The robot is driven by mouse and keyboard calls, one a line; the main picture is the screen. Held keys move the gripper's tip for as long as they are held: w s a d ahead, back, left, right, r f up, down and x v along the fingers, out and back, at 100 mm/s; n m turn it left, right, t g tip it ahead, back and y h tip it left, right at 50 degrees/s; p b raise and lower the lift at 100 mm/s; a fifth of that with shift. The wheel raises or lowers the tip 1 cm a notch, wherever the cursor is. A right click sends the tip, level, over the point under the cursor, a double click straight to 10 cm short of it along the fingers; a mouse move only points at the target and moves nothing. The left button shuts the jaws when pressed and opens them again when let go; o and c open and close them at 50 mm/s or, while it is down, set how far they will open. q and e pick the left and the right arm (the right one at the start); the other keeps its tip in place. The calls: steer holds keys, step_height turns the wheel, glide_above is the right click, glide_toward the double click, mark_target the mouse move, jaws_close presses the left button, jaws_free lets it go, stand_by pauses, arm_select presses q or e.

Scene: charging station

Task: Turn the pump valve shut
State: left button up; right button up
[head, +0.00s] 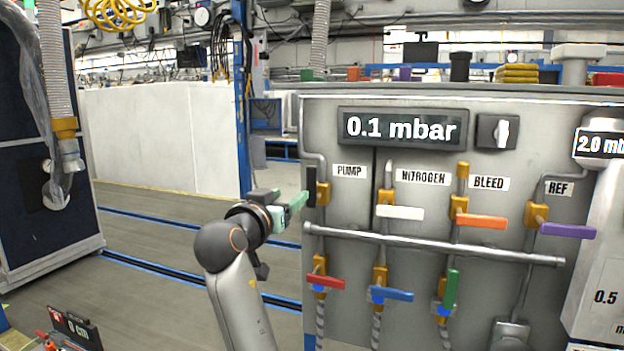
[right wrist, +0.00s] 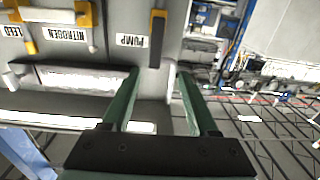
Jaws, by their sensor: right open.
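The pump valve (head: 323,193) is a brass body at the panel's left edge, beside the PUMP label. Its black handle (head: 311,185) stands upright, in line with the pipe. My right gripper (head: 297,200) has green fingers and is at the left of the handle, near it. In the right wrist view, the black handle (right wrist: 157,45) lies just beyond the gap between the open fingertips (right wrist: 158,76), which hold nothing. Whether a finger touches the handle cannot be told. The gauge (head: 402,127) reads 0.1 mbar. My left gripper is not in view.
Sideways handles sit to the right: white nitrogen (head: 400,212), orange bleed (head: 482,221) and purple ref (head: 567,230). A horizontal rail (head: 430,243) runs below them. Under it are red (head: 326,281), blue (head: 390,294) and green (head: 450,290) handles. Open floor lies left of the panel.

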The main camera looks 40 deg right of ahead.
mark_target(310, 177)
steer(key=shift+m+g, duration=0.3)
steer(key=p+x, duration=0.1)
steer(key=x, duration=0.2)
steer(key=r+p+x, duration=0.1)
steer(key=x, duration=0.3)
steer(key=p+x, duration=0.1)
steer(key=x, duration=0.3)
steer(key=shift+s+d+r, duration=0.2)
steer(key=shift+r, duration=0.05)
steer(key=shift+w+d+f, duration=0.15)
steer(key=shift+w+d, duration=0.15)
steer(key=shift+d, duration=0.3)
steer(key=shift+c, duration=0.2)
jaws_close()
